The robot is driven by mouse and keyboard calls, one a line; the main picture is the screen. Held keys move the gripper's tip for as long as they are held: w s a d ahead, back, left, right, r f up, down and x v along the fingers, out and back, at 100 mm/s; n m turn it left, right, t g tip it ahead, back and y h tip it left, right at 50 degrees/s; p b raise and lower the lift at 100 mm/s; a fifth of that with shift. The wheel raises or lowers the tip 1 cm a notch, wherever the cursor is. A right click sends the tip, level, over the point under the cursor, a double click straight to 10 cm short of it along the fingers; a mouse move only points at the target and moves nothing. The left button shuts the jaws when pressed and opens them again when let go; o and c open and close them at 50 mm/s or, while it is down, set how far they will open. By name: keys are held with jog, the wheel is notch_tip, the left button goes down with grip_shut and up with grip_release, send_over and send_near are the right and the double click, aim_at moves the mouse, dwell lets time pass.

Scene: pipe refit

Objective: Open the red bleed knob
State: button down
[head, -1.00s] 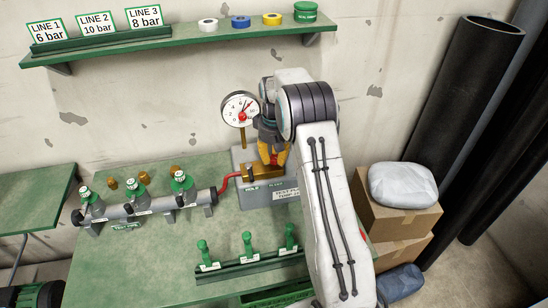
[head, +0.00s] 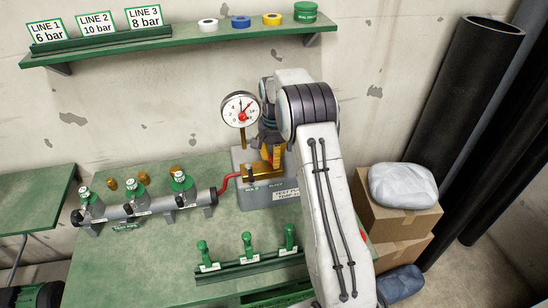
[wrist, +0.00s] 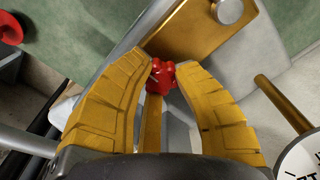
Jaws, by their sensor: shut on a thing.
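The red bleed knob (wrist: 161,74) is a small lobed knob in the wrist view, between the two yellow fingertips of my gripper (wrist: 165,66). The fingers are shut on it, one on each side. In the head view my gripper (head: 271,160) points down over the grey test pump block (head: 250,196), and the knob is hidden there by the fingers. A brass block (head: 255,173) lies beside the fingers. The round white pressure gauge (head: 240,108) stands on a brass stem just left of my wrist; its exact reading is too small to tell.
A red hose (head: 227,182) joins the pump to a grey pipe (head: 150,205) with several green-topped valves. A green rack (head: 250,263) with green-handled parts stands in front. A shelf (head: 180,40) is above. Cardboard boxes (head: 398,215) stand right of my arm.

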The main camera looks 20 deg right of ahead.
jog(key=shift+m, duration=0.3)
jog(key=c, duration=1)
grip_release()
notch_tip(320, 180, up, 12)
jog(key=shift+r, duration=0.1)
